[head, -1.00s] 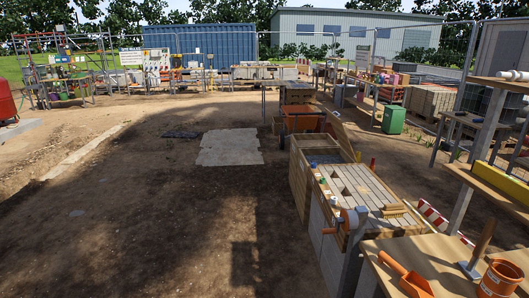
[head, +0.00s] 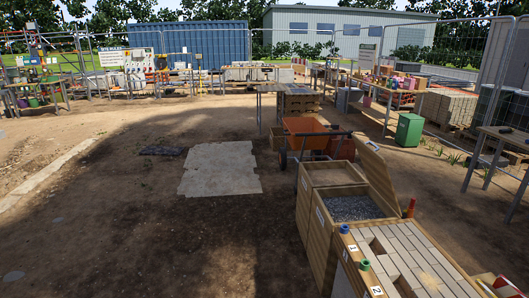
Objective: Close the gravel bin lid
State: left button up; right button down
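The gravel bin (head: 318,222) is a wooden box at the right of centre in the head view. Grey gravel (head: 352,207) shows in its open top. A wooden lid panel (head: 376,170) stands raised and tilted along the right side of the bin, so the gravel is uncovered. Neither of my grippers is in view.
A second wooden compartment with a brown top (head: 332,174) adjoins the bin's far side. A paved block-topped bench (head: 410,262) adjoins its near side. An orange wheelbarrow (head: 310,126) stands behind. Bare ground (head: 130,225) left of the bin is open, with a flat pale slab (head: 220,169).

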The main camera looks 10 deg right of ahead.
aim_at(375, 167)
jog(key=i, duration=1.35)
jog(key=z, duration=1.45)
jog(key=i, duration=0.35)
jog(key=u, duration=0.9)
jog(key=i, duration=0.9)
